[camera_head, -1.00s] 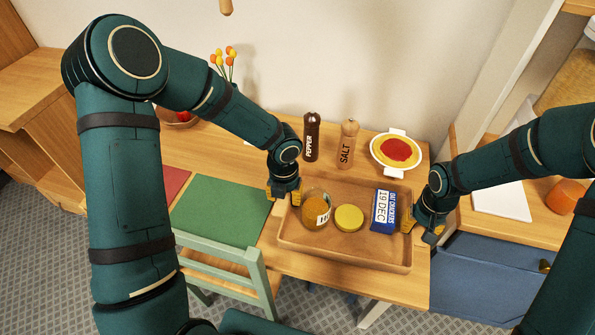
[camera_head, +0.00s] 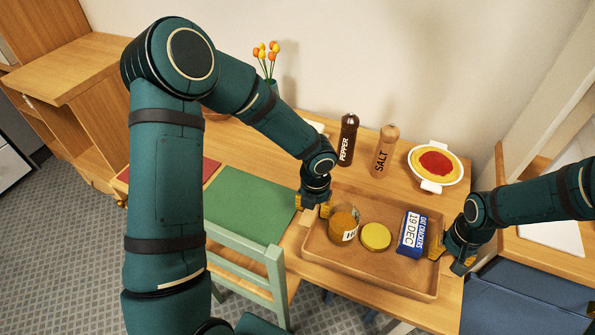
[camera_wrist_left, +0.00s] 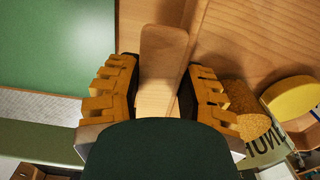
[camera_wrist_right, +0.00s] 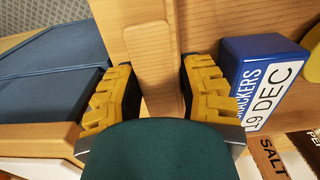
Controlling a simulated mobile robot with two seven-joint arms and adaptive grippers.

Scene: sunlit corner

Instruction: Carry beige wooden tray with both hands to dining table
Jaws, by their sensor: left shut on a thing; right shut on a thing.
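The beige wooden tray (camera_head: 352,258) is over the front right part of the dining table (camera_head: 262,158), level; I cannot tell whether it rests on the top. It holds a honey jar (camera_head: 341,226), a round yellow-topped item (camera_head: 376,236) and a blue crackers box (camera_head: 412,233). My left gripper (camera_head: 316,204) is shut on the tray's left end; the handle (camera_wrist_left: 162,70) is between its fingers in the left wrist view. My right gripper (camera_head: 447,252) is shut on the right end; that handle (camera_wrist_right: 150,60) shows in the right wrist view.
Behind the tray stand a pepper mill (camera_head: 347,140), a salt mill (camera_head: 385,150) and a white dish of food (camera_head: 436,167). A green placemat (camera_head: 240,198) lies left of the tray. A green chair (camera_head: 240,250) stands in front. A blue cabinet (camera_head: 530,305) is at right.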

